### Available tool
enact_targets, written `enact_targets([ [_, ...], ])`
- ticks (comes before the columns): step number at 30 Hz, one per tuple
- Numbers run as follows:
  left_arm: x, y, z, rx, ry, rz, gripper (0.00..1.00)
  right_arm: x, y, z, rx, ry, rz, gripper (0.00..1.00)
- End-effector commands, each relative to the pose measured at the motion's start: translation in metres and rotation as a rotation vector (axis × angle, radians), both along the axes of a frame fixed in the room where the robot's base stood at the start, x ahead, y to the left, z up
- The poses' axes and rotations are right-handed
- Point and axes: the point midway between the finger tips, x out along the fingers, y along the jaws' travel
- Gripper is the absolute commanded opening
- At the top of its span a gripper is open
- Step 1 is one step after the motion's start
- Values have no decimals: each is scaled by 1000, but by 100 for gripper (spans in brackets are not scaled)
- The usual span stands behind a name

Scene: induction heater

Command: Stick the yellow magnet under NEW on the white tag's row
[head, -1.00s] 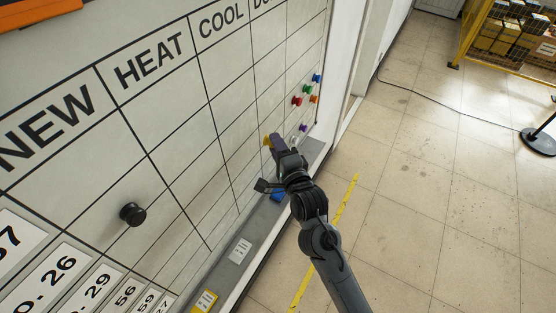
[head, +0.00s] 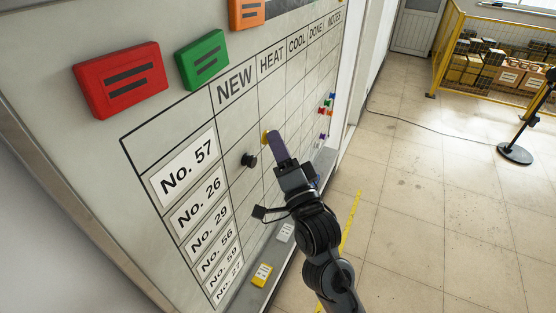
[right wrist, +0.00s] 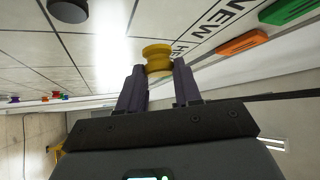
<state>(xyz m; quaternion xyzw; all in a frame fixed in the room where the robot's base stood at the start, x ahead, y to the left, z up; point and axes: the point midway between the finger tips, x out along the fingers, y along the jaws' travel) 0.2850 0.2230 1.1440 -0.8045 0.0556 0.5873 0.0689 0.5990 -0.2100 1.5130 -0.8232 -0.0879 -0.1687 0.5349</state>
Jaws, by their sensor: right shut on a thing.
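My right gripper (head: 273,139) is shut on the yellow magnet (head: 266,137) and holds it close to the whiteboard, over the HEAT column. The right wrist view shows the magnet (right wrist: 158,58) between my fingertips (right wrist: 160,75); whether it touches the board I cannot tell. The NEW heading (head: 235,87) tops the first column right of the white row labels, No. 57 (head: 183,178) at the top. A white tag (head: 285,232) and a yellow tag (head: 262,275) lie on the ledge below the board. My left gripper is not in view.
A black magnet (head: 249,160) sits in the NEW column, left of my gripper. Small coloured magnets (head: 325,103) cluster at the board's far right. Red (head: 120,80), green (head: 202,60) and orange (head: 247,12) blocks are along its top. Open floor lies to the right.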

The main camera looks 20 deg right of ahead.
Motion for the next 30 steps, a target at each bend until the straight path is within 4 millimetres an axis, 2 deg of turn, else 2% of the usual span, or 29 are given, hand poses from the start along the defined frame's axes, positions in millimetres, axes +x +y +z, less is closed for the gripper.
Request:
enact_targets([
  [3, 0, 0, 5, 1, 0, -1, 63, 0, -2, 19, -79, -61, -4, 5],
  [7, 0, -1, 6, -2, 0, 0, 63, 1, -2, 28, -144, -112, -6, 5],
  [13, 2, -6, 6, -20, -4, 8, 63, 6, 3, 28, -180, -142, -3, 5],
  [30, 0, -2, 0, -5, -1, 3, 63, 39, 28, 28, -178, -142, -4, 5],
])
